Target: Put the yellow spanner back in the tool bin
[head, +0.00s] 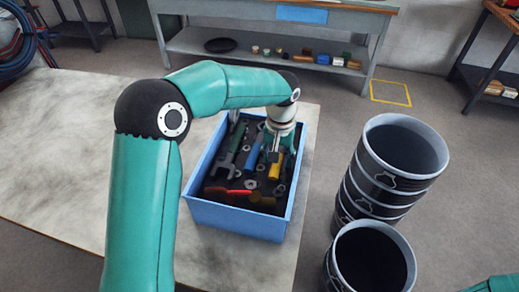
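The blue tool bin (238,218) stands on the pale worktop with several tools in it. A yellow piece (275,172), which looks like the yellow spanner, is inside the bin's right half; its upper end is hidden under my gripper. My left gripper (279,150) points down over the bin, right above the yellow piece. The fingers are small and partly covered by my wrist, so I cannot tell whether they are open or closed on it. Only a bit of my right arm shows at the bottom right corner; its gripper is out of view.
In the bin lie a blue-handled tool (252,159), a red-handled tool (239,192) and several grey nuts. Black buckets (372,208) stand to the right of the worktop (75,150). A workbench (200,42) is at the back. The worktop left of my arm is clear.

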